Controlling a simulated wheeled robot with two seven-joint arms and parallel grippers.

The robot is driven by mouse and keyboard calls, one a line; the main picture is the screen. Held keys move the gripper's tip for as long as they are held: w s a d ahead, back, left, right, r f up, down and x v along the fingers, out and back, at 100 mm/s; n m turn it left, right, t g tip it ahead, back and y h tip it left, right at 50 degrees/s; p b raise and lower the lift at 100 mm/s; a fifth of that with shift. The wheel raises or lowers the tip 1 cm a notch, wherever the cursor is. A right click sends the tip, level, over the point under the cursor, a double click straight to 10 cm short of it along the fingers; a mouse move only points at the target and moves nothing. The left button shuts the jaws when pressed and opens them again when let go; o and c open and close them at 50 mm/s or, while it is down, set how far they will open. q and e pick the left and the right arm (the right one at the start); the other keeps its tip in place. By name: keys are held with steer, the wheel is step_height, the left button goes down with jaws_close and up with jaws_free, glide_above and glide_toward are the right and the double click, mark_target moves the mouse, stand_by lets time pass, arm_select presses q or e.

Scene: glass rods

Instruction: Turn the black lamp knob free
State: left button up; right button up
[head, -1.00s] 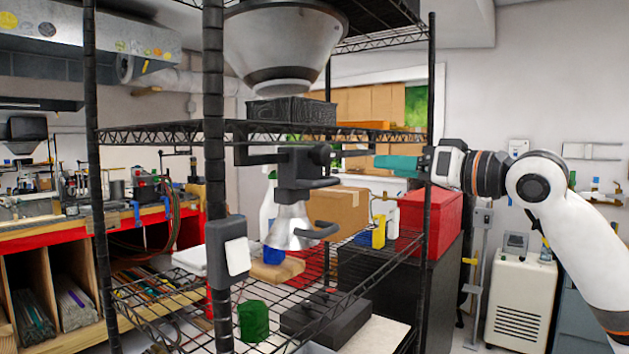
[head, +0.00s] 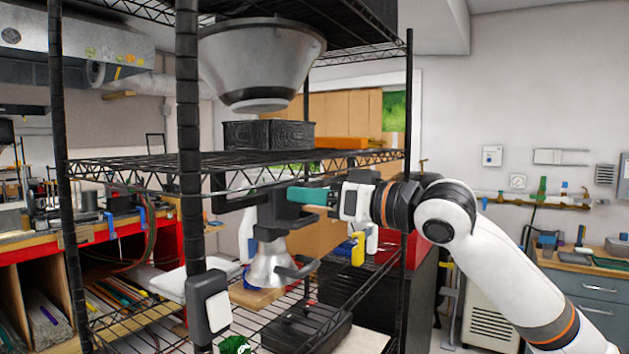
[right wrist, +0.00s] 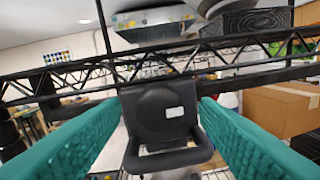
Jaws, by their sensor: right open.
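The clamp lamp hangs under the middle wire shelf in the head view, with a silver shade (head: 268,268) and a black body (head: 276,212). In the right wrist view, a rounded black knob-like part (right wrist: 160,103) of the lamp faces me, with a black loop handle (right wrist: 172,158) below it. My right gripper (head: 296,195) is open, with its teal fingers pointing left at the lamp's upper body and covering part of it. In the right wrist view, the fingers (right wrist: 160,118) lie on either side of the black part; I cannot tell whether they touch it. My left gripper is not in view.
The wire shelf (head: 130,170) runs just above the lamp and gripper. A dark post (head: 190,130) stands in front at left, and another post (head: 408,140) stands near my right arm. A cardboard box (right wrist: 280,108) sits behind at right.

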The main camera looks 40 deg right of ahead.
steer(key=shift+w+a, duration=0.1)
steer(key=shift+w, duration=0.15)
steer(key=c, duration=1)
